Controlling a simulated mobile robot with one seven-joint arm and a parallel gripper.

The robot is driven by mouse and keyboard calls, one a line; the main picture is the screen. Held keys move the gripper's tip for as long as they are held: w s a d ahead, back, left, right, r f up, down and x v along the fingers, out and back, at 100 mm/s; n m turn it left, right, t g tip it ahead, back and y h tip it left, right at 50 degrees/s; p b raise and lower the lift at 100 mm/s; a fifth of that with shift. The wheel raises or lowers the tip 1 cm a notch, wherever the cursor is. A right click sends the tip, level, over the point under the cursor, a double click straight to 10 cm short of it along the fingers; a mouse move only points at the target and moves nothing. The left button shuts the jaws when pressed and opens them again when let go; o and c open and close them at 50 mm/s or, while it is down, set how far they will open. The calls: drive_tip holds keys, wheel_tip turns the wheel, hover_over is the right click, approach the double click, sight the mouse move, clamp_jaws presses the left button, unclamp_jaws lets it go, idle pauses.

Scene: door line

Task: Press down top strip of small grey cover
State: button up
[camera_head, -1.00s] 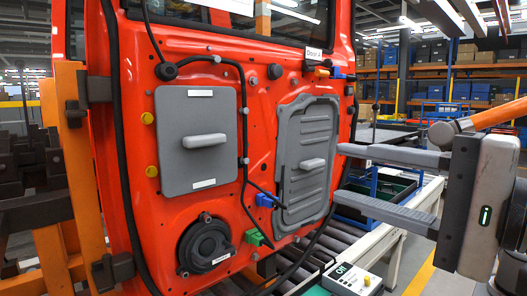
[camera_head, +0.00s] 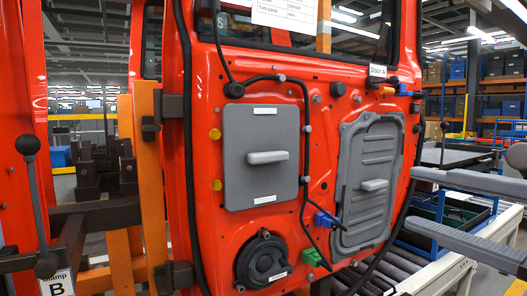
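The small grey cover (camera_head: 261,156) is a flat upright panel with a jutting handle, mounted on the left part of the red door (camera_head: 320,100). Its white top strip (camera_head: 265,111) lies along the upper edge, and another white strip (camera_head: 265,200) lies along the lower edge. Whether the top strip lies fully flat cannot be told. My gripper (camera_head: 424,200) is at the right edge, with two grey fingers spread wide apart and nothing between them. It is well to the right of the small cover; its body is out of frame.
A larger ribbed grey cover (camera_head: 368,175) with a handle sits right of the small one. A black cable (camera_head: 306,150) runs between them. A round black speaker (camera_head: 263,262) is below. An orange post (camera_head: 152,180) and lever (camera_head: 30,170) stand left. Rollers (camera_head: 400,270) run below the door.

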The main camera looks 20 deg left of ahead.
drive_tip(key=shift+c, duration=0.9)
drive_tip(key=w+a+r+m+p, duration=0.2)
drive_tip(key=r+m+p, duration=0.1)
drive_tip(key=w+a+r+m+p, duration=0.1)
drive_tip(key=w+r, duration=0.1)
drive_tip(key=shift+a+m, duration=0.3)
drive_tip(key=shift+m, duration=0.1)
clamp_jaws()
drive_tip(key=m+p, duration=1.2)
drive_tip(key=m, duration=1)
approach(265, 111)
drive_tip(key=b+x, duration=0.1)
drive_tip(key=x, duration=0.4)
drive_tip(key=shift+w+a+f, duration=0.1)
drive_tip(key=shift+w+a, duration=0.15)
drive_tip(key=shift+a, duration=0.05)
drive_tip(key=shift+w+a, duration=0.25)
drive_tip(key=shift+a, duration=0.05)
drive_tip(key=v, duration=0.6)
drive_tip(key=shift+s+d, duration=0.25)
drive_tip(key=shift+d, duration=0.05)
